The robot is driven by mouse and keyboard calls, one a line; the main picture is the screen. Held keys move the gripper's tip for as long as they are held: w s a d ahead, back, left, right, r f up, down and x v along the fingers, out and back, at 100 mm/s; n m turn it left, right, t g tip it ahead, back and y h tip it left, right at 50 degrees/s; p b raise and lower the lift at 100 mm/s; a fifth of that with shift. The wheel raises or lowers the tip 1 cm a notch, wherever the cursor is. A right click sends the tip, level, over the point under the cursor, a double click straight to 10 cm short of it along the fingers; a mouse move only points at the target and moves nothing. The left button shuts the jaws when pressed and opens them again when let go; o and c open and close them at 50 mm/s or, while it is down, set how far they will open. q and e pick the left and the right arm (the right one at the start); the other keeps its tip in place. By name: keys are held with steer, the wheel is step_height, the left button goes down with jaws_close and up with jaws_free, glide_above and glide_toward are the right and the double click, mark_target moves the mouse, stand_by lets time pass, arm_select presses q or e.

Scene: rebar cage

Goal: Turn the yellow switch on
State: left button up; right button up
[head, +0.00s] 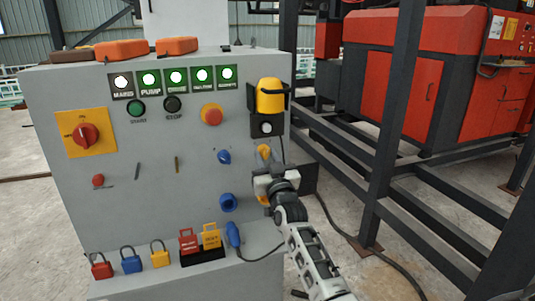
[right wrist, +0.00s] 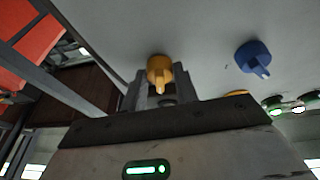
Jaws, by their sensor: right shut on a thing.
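The yellow switch (head: 264,152) is a small knob on the right side of the grey control panel (head: 150,215), right of a blue switch (head: 224,157). My right gripper (head: 265,172) reaches it from below right and partly hides it. In the right wrist view, the yellow switch (right wrist: 160,70) sits between the two fingertips (right wrist: 160,85), and the jaws are shut on it. Its handle points down in that view. The blue switch (right wrist: 254,57) is to its right. My left gripper is not in view.
A blue socket (head: 228,203) is below left, and a yellow part (head: 263,200) shows beneath my gripper. A dark steel post (head: 390,130) stands to the right.

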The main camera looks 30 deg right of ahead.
steer(key=m+h+p, duration=0.1)
steer(key=m, duration=0.2)
steer(key=m+g+h+p, duration=0.1)
steer(key=m, duration=0.1)
steer(key=shift+a+r+m, duration=0.15)
steer(key=shift+m, duration=0.25)
steer(key=shift+m+g+h+p, duration=0.55)
steer(key=shift+m+p, duration=0.35)
steer(key=shift+m, duration=0.7)
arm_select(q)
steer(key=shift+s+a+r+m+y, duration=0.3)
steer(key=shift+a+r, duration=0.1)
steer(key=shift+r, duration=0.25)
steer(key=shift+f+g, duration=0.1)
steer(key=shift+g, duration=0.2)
arm_select(e)
steer(key=o, duration=1)
steer(key=shift+c, duration=0.2)
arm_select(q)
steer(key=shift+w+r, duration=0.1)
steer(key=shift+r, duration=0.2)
arm_select(e)
steer(key=shift+a, duration=0.1)
